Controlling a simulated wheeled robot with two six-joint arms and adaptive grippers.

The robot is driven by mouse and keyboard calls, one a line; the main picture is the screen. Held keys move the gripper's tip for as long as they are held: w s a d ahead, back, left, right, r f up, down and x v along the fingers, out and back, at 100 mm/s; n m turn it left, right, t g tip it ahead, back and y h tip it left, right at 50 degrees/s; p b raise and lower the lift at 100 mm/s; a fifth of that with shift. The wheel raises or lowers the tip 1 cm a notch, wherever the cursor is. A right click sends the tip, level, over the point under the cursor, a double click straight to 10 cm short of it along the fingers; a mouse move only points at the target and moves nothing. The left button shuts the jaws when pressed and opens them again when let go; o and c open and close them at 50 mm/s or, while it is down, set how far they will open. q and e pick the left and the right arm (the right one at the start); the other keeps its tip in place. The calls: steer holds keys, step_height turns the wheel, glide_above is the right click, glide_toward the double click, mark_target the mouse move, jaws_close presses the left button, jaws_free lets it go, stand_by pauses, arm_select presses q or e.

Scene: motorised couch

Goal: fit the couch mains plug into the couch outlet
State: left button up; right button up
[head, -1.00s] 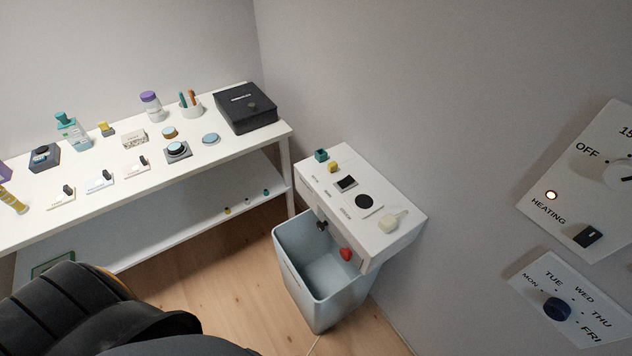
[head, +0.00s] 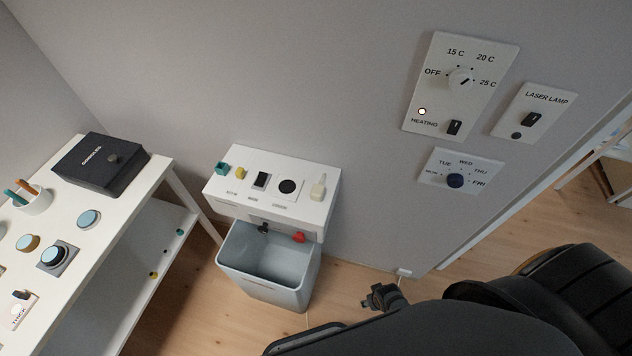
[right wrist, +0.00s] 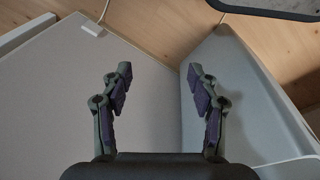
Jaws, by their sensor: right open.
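A small white block (head: 403,272) with a thin pale cable sits low by the wall's foot. It also shows in the right wrist view (right wrist: 93,28) at upper left. I cannot tell whether it is the outlet, the plug, or both together. My right gripper (head: 376,298) is left of and below the block in the head view. In the right wrist view the right gripper (right wrist: 155,82) is open, with nothing between its fingers. No separate plug can be made out. My left gripper is not in view.
A grey-blue bin (head: 268,283) stands under a white wall unit (head: 325,211), left of my right gripper. Another thin cable (head: 307,320) lies near it. A white table (head: 95,215) is at left. Wall panels (head: 440,110) hang at upper right. Some wooden floor (head: 345,280) is clear.

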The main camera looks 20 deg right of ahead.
steer(key=w+r+p, duration=0.4)
steer(key=w+r, duration=0.3)
steer(key=r, duration=0.7)
arm_select(q)
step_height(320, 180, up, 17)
steer(key=p, duration=1)
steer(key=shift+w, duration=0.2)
arm_select(e)
step_height(320, 180, up, 31)
steer(key=m+g, duration=0.2)
steer(key=m, duration=0.5)
glide_above(317, 188)
steer(key=shift+f+y, duration=0.2)
steer(key=shift+y, duration=0.2)
steer(key=shift+f, duration=0.4)
step_height(317, 188, down, 5)
steer(key=shift+r, duration=0.2)
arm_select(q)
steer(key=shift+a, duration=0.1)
